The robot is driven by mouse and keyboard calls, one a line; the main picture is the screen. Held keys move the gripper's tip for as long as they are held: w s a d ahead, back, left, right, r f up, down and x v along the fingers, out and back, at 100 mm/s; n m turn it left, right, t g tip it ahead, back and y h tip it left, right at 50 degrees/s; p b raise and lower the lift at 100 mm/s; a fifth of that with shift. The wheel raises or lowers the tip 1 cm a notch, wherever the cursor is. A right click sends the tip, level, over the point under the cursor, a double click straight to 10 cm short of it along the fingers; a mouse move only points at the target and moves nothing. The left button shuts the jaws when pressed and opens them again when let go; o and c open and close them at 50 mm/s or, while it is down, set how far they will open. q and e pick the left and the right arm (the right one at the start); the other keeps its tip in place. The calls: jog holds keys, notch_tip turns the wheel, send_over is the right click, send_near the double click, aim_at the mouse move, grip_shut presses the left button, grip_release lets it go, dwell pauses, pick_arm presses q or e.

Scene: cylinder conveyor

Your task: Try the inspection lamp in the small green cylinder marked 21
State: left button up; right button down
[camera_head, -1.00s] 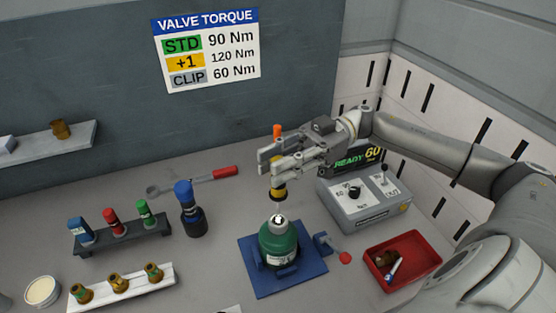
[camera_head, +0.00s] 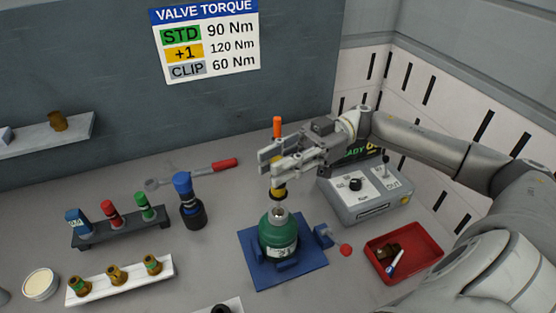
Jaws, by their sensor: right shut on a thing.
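A small green cylinder (camera_head: 279,236) with a metal neck stands upright in a blue square fixture (camera_head: 302,280). Its white label is too small to read surely. My right gripper (camera_head: 272,166) is shut on an upright tool (camera_head: 277,127) with an orange top and a yellow-and-black lower part, perhaps the inspection lamp. Whether the stem is inside the neck I cannot tell. My left gripper is out of view.
A grey control box (camera_head: 372,205) and a red tray (camera_head: 428,262) stand to the right. A rack (camera_head: 125,232) of coloured tools, a white valve strip (camera_head: 130,284), a blue-topped tool (camera_head: 188,200) and a red-handled wrench (camera_head: 200,172) are to the left.

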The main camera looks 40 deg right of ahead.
jog(key=shift+f+b, duration=0.55)
jog(key=shift+f, duration=0.55)
jog(key=shift+r, duration=0.2)
dwell(0.4)
